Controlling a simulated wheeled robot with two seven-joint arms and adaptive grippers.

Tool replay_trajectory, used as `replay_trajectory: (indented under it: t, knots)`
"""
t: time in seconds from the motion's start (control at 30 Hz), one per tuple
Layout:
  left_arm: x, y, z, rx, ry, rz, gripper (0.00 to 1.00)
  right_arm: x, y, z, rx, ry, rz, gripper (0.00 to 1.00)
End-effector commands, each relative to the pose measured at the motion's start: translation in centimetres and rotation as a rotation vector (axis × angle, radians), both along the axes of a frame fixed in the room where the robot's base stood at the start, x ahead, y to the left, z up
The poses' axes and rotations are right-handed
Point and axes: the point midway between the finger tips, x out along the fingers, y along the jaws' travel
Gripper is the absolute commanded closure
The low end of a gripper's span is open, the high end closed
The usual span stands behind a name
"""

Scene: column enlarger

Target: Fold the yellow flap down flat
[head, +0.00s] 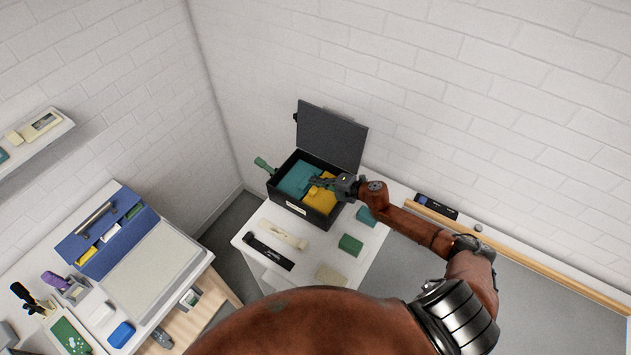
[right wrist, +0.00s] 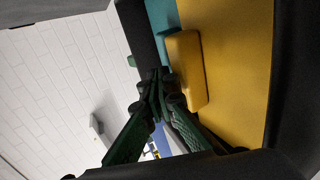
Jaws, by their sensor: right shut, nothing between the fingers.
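The yellow flap (head: 322,196) is inside an open black box (head: 301,210) on the white table, beside a teal panel (head: 297,178). In the right wrist view the yellow flap (right wrist: 236,75) fills the right side, with a raised yellow block (right wrist: 186,70) along its edge, and a strip of teal (right wrist: 163,18) shows above. My right gripper (head: 312,182) reaches in from the right over the box. Its fingers (right wrist: 156,75) are shut and empty close to the yellow block; whether they touch it I cannot tell. My left gripper is not in view.
The box's dark lid (head: 332,136) stands open at the back. A green handle (head: 264,164) sticks out at the box's left. A cream piece (head: 284,235), a black tool (head: 268,251) and a green block (head: 350,245) lie in front. A wooden rail (head: 520,255) runs right.

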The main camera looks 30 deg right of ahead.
Motion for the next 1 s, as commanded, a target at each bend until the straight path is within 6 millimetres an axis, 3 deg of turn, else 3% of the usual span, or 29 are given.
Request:
replay_trajectory:
  t: [0.37, 0.53, 0.8, 1.0]
  knots:
    - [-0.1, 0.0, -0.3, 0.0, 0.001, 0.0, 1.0, -1.1, -0.7, -0.6, 0.0, 0.0, 0.0, 1.0]
    - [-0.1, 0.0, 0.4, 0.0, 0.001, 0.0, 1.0, -1.1, -0.7, 0.2, -0.001, 0.0, 0.0, 1.0]
    - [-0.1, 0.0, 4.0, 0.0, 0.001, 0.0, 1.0, -1.0, -0.6, 4.2, 0.0, 0.0, 0.001, 1.0]
    - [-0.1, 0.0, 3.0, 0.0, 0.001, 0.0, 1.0, -1.1, -0.7, 8.0, -0.007, -0.003, 0.006, 1.0]
